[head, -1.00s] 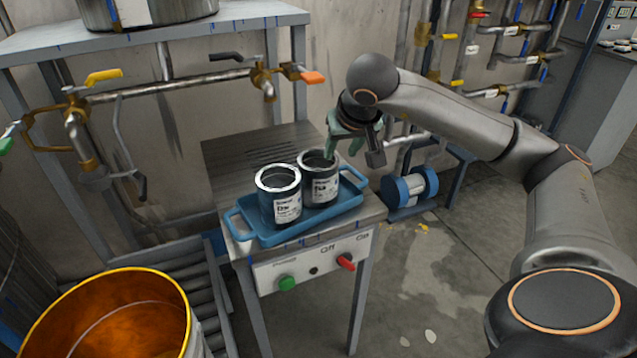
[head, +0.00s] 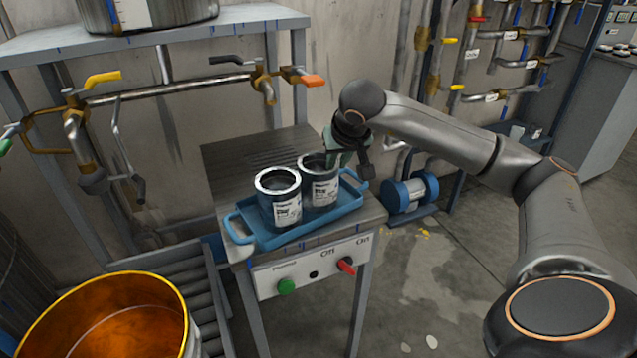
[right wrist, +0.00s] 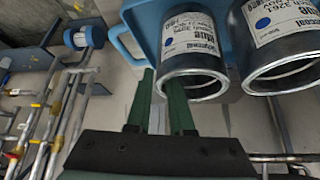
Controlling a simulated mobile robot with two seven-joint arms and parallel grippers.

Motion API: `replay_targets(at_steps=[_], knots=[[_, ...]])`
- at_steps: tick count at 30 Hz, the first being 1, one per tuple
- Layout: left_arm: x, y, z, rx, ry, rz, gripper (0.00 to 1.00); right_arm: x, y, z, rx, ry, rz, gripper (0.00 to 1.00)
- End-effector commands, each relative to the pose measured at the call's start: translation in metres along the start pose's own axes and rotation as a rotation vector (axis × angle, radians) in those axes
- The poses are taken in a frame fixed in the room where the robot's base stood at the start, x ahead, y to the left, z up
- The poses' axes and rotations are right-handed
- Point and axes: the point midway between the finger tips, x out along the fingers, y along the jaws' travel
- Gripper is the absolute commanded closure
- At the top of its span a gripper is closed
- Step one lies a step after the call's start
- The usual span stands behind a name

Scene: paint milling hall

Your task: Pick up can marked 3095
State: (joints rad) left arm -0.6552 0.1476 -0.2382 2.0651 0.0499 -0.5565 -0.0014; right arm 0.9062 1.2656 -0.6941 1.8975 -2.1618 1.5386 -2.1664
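Two dark blue open cans with white labels, a left can (head: 279,198) and a right can (head: 319,181), stand upright side by side on a blue tray (head: 240,238). My right gripper (head: 336,160) is at the far right rim of the right can. In the right wrist view its two green fingers (right wrist: 162,85) are apart, one outside the can (right wrist: 192,45) and one overlapping its mouth; I cannot tell whether they touch it. My left gripper is not in view.
The tray sits on a grey machine table (head: 235,160) with a green button and a red switch on its front. An orange-lined bucket (head: 105,315) stands front left. Pipes with valves (head: 180,88) run behind. Floor at right is clear near a blue motor (head: 410,193).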

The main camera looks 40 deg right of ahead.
Motion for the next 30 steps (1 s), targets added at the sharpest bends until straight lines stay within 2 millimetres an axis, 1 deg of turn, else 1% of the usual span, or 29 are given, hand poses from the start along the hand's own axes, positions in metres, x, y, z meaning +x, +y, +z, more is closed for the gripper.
replay_targets(at_steps=[1, 4, 5, 30], knots=[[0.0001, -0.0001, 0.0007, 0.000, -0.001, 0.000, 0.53, -0.0002, 0.0000, -0.0001, 0.000, 0.000, 0.000, 0.87], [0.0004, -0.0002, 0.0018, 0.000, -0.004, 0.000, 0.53, -0.0003, 0.0001, -0.0001, 0.000, 0.000, 0.000, 0.98], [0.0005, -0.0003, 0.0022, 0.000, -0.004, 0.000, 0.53, -0.0003, 0.0001, -0.0001, 0.000, 0.000, 0.000, 1.00], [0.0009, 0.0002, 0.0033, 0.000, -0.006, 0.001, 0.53, -0.0004, 0.0002, -0.0003, 0.000, 0.001, 0.000, 1.00]])
